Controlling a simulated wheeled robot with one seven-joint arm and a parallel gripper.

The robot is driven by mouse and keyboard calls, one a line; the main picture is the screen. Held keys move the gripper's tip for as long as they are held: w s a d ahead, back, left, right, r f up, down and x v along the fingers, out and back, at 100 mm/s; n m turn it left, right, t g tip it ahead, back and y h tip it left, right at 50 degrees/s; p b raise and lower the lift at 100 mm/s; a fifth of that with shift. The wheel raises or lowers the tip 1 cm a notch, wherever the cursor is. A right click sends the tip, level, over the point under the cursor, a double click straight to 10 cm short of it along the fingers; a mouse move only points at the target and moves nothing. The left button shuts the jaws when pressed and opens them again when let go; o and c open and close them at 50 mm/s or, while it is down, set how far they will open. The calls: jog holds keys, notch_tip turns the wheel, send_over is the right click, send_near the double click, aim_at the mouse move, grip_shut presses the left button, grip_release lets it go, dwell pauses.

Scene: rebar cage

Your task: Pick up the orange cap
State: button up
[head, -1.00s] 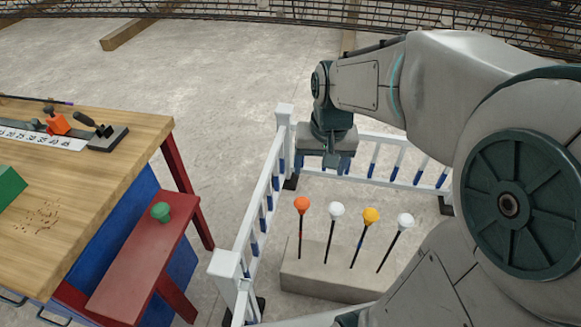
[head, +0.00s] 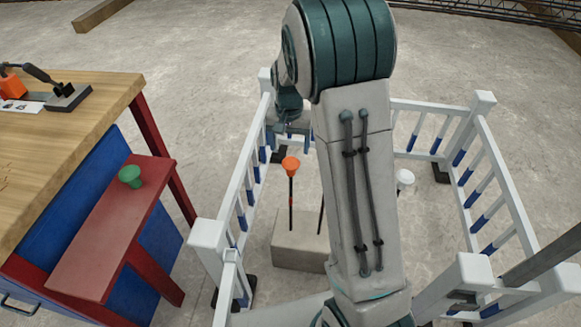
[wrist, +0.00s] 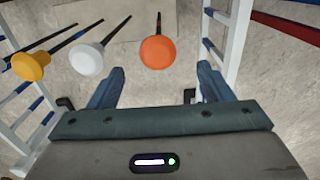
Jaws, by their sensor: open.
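The orange cap (head: 291,164) sits on top of an upright dark rebar rod set in a concrete block (head: 292,240). In the head view my gripper (head: 292,143) hangs above and close to the orange cap, partly hidden by my arm.
In the wrist view a white cap (wrist: 87,57) and a yellow cap (wrist: 30,66) stand left of the orange one. A white railing (head: 232,205) surrounds the block. A red bench (head: 110,235) with a green cap (head: 131,176) and a wooden table (head: 60,150) stand at left.

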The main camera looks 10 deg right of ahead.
aim_at(291, 160)
jog(key=f, duration=0.3)
jog(key=f+b, duration=0.1)
jog(key=f, duration=0.2)
jog(key=f+b, duration=0.1)
jog(key=f, duration=0.2)
jog(key=shift+w+d+f, duration=0.15)
jog(key=shift+d, duration=0.1)
jog(key=shift+c, duration=0.3)
jog(key=c, duration=1)
